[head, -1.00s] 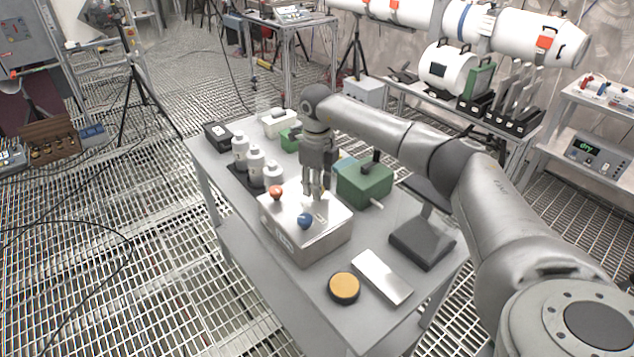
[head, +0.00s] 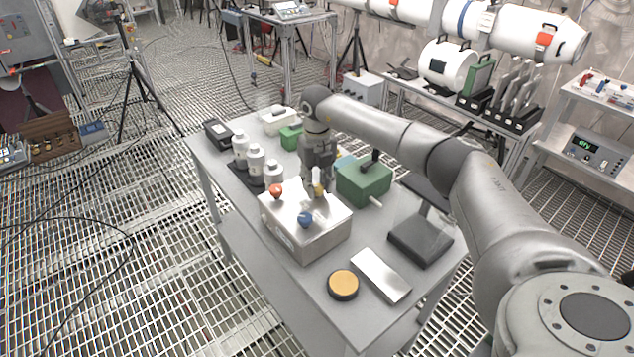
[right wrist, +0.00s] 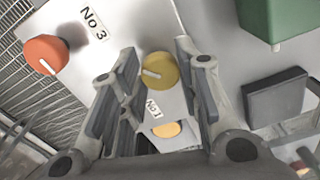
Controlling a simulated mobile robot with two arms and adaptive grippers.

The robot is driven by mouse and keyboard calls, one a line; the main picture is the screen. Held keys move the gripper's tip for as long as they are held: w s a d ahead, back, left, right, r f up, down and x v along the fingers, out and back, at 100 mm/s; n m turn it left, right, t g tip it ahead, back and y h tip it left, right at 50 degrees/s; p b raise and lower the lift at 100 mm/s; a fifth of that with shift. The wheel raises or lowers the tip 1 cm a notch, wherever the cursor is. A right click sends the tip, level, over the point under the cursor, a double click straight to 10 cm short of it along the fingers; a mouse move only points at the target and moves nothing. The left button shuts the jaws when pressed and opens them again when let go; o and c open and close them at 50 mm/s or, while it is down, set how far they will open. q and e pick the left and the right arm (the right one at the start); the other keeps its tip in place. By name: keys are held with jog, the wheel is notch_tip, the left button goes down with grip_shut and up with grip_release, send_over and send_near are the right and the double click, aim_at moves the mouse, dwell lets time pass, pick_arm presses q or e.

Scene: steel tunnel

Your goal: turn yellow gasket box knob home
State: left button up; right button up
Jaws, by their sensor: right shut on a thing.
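The gasket box (head: 320,235) is a silver metal box on the grey table, with labels No 3 and No 1 showing in the right wrist view. On its top are a yellow knob (head: 318,188), an orange-red knob (head: 276,191) and a blue knob (head: 305,220). My right gripper (head: 316,186) points down over the yellow knob. In the right wrist view the yellow knob (right wrist: 158,70) sits between the two fingers, shut on it. Its white mark points left and slightly down in that view. My left gripper is not in view.
A green box (head: 364,183) with a black handle stands close right of the gasket box. White bottles (head: 256,164) stand in a dark rack to its left. A yellow disc (head: 343,284), a silver block (head: 380,275) and a dark stand (head: 421,240) are on the table's near side.

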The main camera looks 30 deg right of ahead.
aim_at(317, 186)
jog(key=shift+r, duration=0.1)
dwell(0.3)
jog(key=o, duration=1)
notch_tip(317, 186, up, 12)
jog(key=shift+f, duration=0.1)
